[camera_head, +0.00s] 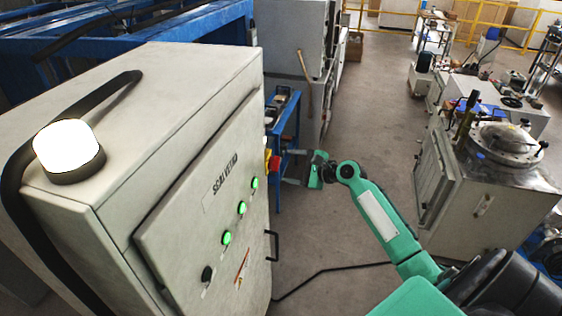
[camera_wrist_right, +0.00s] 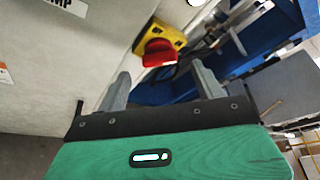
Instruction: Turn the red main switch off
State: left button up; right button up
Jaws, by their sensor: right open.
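The red main switch (camera_head: 273,163) sits on a yellow plate at the far side edge of the grey control cabinet (camera_head: 210,230). In the right wrist view, the red handle (camera_wrist_right: 159,54) stands out from its yellow plate (camera_wrist_right: 168,33) and lies just beyond the space between my fingertips. My right gripper (camera_head: 290,168) is open and empty, close to the switch on its right in the head view. Its two grey fingers also show in the right wrist view (camera_wrist_right: 161,75), apart from the handle. My left gripper is out of view.
A lit white lamp (camera_head: 69,147) tops the cabinet. Green lights (camera_head: 242,208) glow on its front, above a black knob (camera_head: 207,274). A door handle (camera_head: 272,246) sticks out below the switch. A blue rack (camera_head: 289,130) stands behind my gripper.

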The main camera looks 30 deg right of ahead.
aim_at(274, 164)
jog(key=x, duration=0.4)
jog(key=shift+w+a+p, duration=0.1)
jog(key=shift+w+p, duration=0.05)
jog(key=shift+p, duration=0.25)
jog(key=shift+f, duration=0.1)
jog(key=c, duration=1)
